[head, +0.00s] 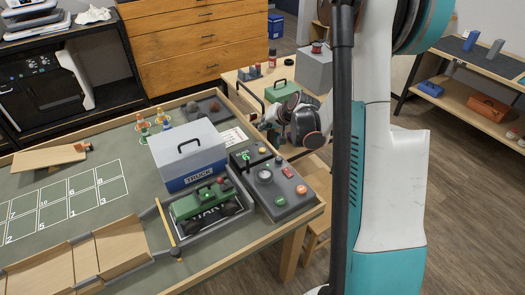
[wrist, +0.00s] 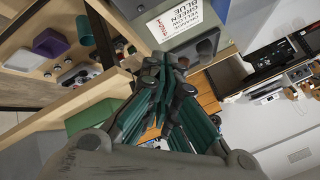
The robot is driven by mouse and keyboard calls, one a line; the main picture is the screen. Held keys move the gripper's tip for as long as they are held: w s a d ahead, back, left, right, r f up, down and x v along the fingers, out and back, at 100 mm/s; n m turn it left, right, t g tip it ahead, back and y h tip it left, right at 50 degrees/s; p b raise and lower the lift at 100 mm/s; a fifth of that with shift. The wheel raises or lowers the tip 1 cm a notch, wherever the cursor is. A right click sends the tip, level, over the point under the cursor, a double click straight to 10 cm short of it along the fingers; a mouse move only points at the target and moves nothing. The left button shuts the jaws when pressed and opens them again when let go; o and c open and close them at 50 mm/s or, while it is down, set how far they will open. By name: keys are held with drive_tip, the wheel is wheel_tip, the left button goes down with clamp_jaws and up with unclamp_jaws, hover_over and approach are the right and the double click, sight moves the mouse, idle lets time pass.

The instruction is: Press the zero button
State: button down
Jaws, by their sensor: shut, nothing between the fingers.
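A grey control panel (head: 280,188) sits at the table's right corner in the head view. It carries a round dial (head: 265,176), a red rectangular button (head: 288,172), an orange-red button (head: 301,189) and a green button (head: 280,200). No label marks any of them as zero at this size, so I cannot tell which is the zero button. My gripper (head: 259,121) is beyond the panel, over the table's back right edge, apart from the panel. In the wrist view my gripper (wrist: 168,62) has its fingers together and empty. The panel is not recognisable there.
A black box (head: 243,153) with lit lamps stands behind the panel. A green crawler (head: 203,203) sits in a bay beside the panel, below a TRUCK box (head: 188,155). A side table with a green case (head: 281,91) stands behind. A colour-word card (wrist: 175,20) shows near the fingers.

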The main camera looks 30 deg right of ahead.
sight(265, 149)
wheel_tip(265, 149, down, 8)
drive_tip(key=b, duration=0.5)
drive_tip(key=shift+f+b, duration=0.1)
drive_tip(key=shift+b, duration=0.2)
idle(1.0)
drive_tip(key=shift+f+b, duration=0.3)
drive_tip(key=shift+f, duration=0.05)
drive_tip(key=shift+f, duration=0.35)
idle(0.6)
drive_tip(key=shift+r, duration=0.15)
drive_tip(key=shift+r+p, duration=0.45)
drive_tip(key=shift+r, duration=0.2)
drive_tip(key=shift+r, duration=0.1)
drive_tip(key=shift+r+p, duration=1.6)
drive_tip(key=shift+r, duration=0.85)
